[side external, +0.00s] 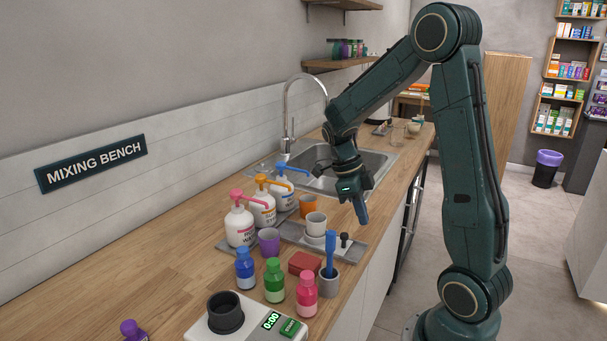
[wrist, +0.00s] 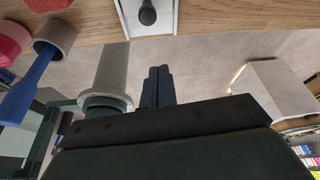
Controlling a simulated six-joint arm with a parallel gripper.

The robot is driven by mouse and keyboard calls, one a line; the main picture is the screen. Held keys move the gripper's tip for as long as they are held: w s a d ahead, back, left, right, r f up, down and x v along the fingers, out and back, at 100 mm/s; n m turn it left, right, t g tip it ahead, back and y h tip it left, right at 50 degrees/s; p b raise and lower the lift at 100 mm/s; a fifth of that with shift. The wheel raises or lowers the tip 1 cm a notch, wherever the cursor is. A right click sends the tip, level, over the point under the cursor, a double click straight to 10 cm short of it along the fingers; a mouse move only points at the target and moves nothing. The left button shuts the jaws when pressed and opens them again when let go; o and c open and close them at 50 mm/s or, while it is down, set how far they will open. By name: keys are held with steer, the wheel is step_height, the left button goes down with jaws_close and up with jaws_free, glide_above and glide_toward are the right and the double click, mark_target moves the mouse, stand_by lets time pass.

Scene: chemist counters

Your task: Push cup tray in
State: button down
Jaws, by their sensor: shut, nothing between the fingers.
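The cup tray (side external: 290,232) is a grey, flat tray lying across the wooden counter, its front end at the counter's front edge. A white cup (side external: 316,222) stands on it, and a black knob (side external: 344,240) stands near its front end. In the wrist view the tray's pale front end (wrist: 127,18) and the knob (wrist: 148,14) show at the top. My gripper (side external: 362,215) is shut and empty, pointing down near the tray's front end. Its fingertips (wrist: 158,72) appear beyond the counter edge, over the floor, apart from the tray.
A grey pot (side external: 328,284) with a blue-handled tool and a red block (side external: 305,262) stand close beside the tray. Pump bottles (side external: 240,226), a purple cup (side external: 269,241), an orange cup (side external: 308,204) and small bottles (side external: 274,281) crowd around. The sink (side external: 375,163) lies behind; the floor in front is clear.

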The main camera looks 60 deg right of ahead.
mark_target(345, 234)
steer(key=v, duration=0.5)
steer(key=c, duration=1.4)
jaws_free()
steer(key=shift+o, duration=0.5)
steer(key=shift+n, duration=0.4)
steer(key=r+n+t, duration=0.1)
steer(key=n, duration=0.7)
steer(key=w+r+n+t, duration=0.1)
steer(key=n, duration=0.7)
steer(key=w+r+n+t, duration=0.1)
steer(key=n+t, duration=0.1)
steer(key=n, duration=0.6)
steer(key=shift+a+r+y, duration=0.2)
steer(key=shift+r+y, duration=0.1)
steer(key=shift+r, duration=0.05)
steer(key=shift+f, duration=0.1)
steer(key=shift+s+f, duration=0.1)
steer(key=shift+f, duration=6.7)
steer(key=shift+c, duration=0.4)
